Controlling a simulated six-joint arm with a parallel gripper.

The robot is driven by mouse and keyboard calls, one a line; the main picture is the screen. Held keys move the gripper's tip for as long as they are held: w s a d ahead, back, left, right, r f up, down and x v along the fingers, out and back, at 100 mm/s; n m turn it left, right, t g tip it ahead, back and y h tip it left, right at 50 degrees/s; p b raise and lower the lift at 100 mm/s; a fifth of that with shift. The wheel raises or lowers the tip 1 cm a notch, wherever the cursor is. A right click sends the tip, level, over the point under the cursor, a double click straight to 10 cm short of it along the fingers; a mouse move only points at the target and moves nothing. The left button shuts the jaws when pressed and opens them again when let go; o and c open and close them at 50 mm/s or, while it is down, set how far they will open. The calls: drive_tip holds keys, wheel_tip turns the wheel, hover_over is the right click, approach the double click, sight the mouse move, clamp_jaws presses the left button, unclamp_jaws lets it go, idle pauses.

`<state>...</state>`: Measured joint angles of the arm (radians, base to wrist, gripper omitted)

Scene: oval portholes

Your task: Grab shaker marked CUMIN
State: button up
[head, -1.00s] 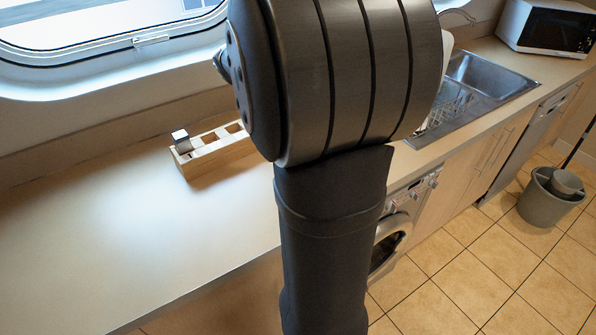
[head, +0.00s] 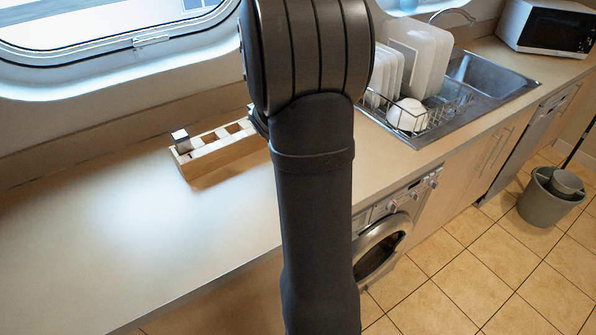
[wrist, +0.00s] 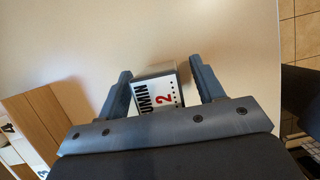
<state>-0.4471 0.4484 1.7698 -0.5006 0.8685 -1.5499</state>
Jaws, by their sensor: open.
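A shaker (wrist: 163,92) shows in the wrist view, with a grey top and a white label reading "UMIN" and a red 2. The first letter of the word is hidden. My gripper (wrist: 160,67) is open, with one finger on each side of the shaker. I cannot tell whether either finger touches it. In the head view my arm hides the gripper and this shaker. A wooden rack (head: 226,153) stands on the counter there, and a shaker with a shiny top (head: 181,140) sits in its left end.
The wrist view shows a wooden box-like piece with numbered labels (wrist: 35,125) at left. The counter (head: 110,230) is clear left of the rack. A dish rack with plates (head: 420,100), a sink (head: 490,80) and a microwave (head: 545,27) are at right.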

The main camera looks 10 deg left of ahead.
drive_tip(key=shift+w+d+f, duration=0.1)
drive_tip(key=shift+f, duration=0.2)
drive_tip(key=c, duration=1.1)
drive_tip(key=shift+r, duration=0.1)
